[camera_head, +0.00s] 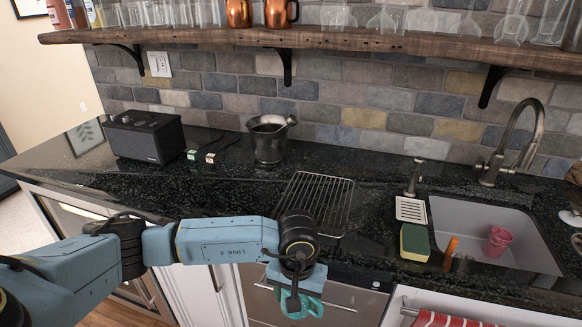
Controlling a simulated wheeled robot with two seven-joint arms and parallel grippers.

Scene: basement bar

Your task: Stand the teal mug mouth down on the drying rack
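The drying rack (345,205), a silver wire grid, lies flat and empty on the black counter left of the sink. My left gripper (294,300) points down in front of the counter's front edge, nearer to me than the rack. A teal piece, seemingly the teal mug (313,305), shows around its dark fingers, which appear shut on it. The gripper and wrist hide much of the mug, so I cannot tell which way its mouth faces. My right gripper is not in view.
The sink (520,255) holds a pink cup (497,242). A sponge (414,242) and a soap tray (411,210) lie between rack and sink. A metal pitcher (269,143) stands behind the rack, a black speaker (145,137) farther left. A wooden shelf (350,41) overhangs the back.

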